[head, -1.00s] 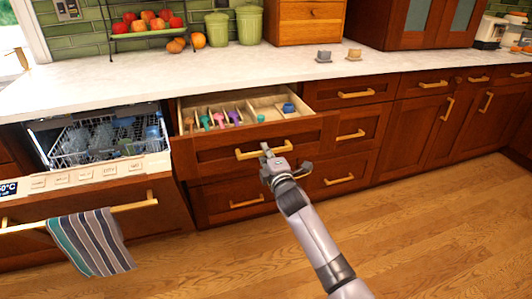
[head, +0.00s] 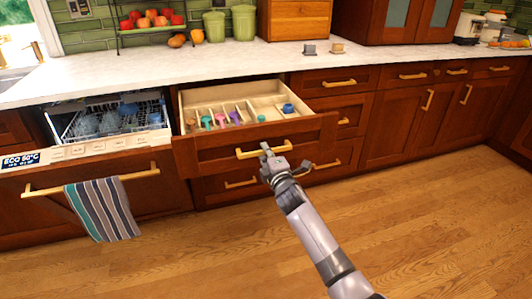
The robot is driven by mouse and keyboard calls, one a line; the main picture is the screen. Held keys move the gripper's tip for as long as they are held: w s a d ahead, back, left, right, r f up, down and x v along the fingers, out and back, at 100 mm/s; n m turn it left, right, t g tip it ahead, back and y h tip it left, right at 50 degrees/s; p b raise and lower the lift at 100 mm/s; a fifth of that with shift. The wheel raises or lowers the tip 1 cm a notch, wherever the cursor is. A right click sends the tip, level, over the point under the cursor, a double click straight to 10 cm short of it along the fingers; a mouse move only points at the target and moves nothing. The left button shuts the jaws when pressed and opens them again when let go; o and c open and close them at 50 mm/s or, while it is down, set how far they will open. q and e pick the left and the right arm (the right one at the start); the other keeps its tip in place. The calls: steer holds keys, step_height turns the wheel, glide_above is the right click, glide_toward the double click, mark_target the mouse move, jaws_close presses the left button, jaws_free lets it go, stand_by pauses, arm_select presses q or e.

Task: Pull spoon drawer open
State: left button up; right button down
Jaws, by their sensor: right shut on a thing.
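The spoon drawer (head: 215,151) is a wooden drawer with a brass bar handle (head: 248,154), pulled well out from the cabinet. Inside its pale divided tray lie several coloured spoons or scoops (head: 220,119), and a small blue item (head: 288,108) sits in the right part. My right gripper (head: 268,151) is at the right half of the handle and is shut on it. The fingertips are small in the picture and partly cover the bar. My left gripper is not in view.
The dishwasher (head: 85,178) stands part open at left, with a striped towel (head: 103,210) on its handle and a rack (head: 110,118) inside. The wooden floor (head: 430,210) is clear at right.

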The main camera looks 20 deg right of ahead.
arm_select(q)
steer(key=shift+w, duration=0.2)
arm_select(e)
steer(key=c, duration=1.6)
jaws_free()
steer(key=shift+w, duration=0.1)
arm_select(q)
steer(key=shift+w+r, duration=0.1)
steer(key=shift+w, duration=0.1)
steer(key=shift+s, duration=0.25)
arm_select(e)
steer(key=s, duration=1.2)
steer(key=shift+d, duration=0.25)
